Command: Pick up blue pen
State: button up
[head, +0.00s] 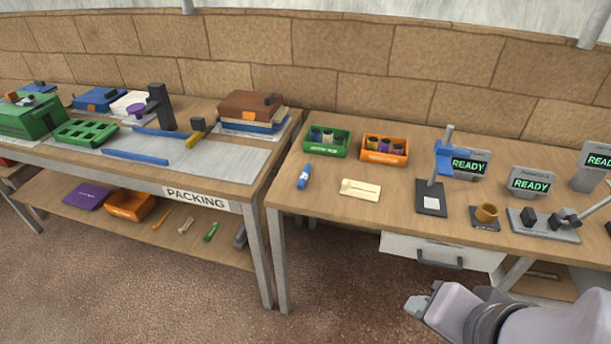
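A short blue pen (304,176) with a pale band lies on the left part of the right-hand wooden table (345,215), below a green box and left of a cream card. My gripper (416,305) is at the lower right, in front of the table and well apart from the pen. Its fingertips are small in view, and whether they are open or shut is unclear.
A green box (325,153), an orange box (384,161) and a cream card (361,188) are near the pen. A stand with a blue clamp (432,196) is further right. A drawer (442,254) hangs below the tabletop. The packing table (180,176) stands left. The table front near the pen is clear.

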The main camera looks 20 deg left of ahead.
aim_at(300, 185)
jog(key=i+j+u, duration=0.15)
jog(key=i+u, duration=0.2)
jog(key=i, duration=0.35)
jog(key=i+u, duration=0.3)
jog(key=i, duration=0.45)
